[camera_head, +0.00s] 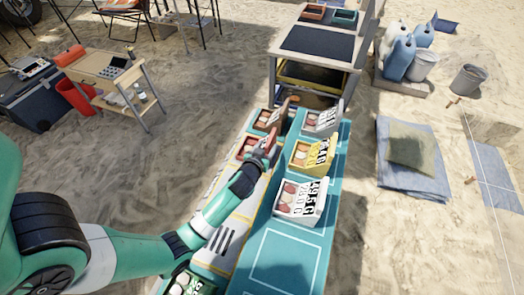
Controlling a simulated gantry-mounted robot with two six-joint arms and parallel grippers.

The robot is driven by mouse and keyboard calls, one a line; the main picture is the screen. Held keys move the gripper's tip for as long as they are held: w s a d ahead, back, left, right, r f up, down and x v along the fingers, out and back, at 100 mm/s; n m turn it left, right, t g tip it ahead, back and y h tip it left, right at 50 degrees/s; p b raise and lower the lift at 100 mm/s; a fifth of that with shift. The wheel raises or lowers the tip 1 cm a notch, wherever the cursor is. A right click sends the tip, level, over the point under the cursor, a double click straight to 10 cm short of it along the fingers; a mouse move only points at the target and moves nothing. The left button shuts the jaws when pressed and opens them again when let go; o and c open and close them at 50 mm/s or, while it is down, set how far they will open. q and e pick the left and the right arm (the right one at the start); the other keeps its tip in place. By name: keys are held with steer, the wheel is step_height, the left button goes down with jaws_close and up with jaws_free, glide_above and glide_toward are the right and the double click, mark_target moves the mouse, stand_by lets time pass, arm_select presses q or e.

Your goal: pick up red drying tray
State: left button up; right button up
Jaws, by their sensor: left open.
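A red tray (244,152) with pale round pieces in it sits on the left part of the teal sorting table. My left gripper (266,143) is open at this tray's right side and hides part of it. I cannot tell whether the fingers touch the tray. Another flat red tray (314,12) lies on the far bench, well beyond the gripper. My right gripper is not in view.
A brown box (266,122), a grey box (323,119), a yellow box (309,155) and a white box (302,202) stand close around the gripper. A green box (190,283) is at the near end. The teal table's near right part (278,262) is clear.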

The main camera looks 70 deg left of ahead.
mark_target(271, 139)
arm_select(q)
steer(key=x, duration=0.1)
steer(key=b+x, duration=0.1)
steer(key=x, duration=0.3)
steer(key=shift+a+r, duration=0.1)
steer(key=shift+r, duration=0.2)
jaws_close()
steer(key=shift+r, duration=0.1)
stand_by(0.9)
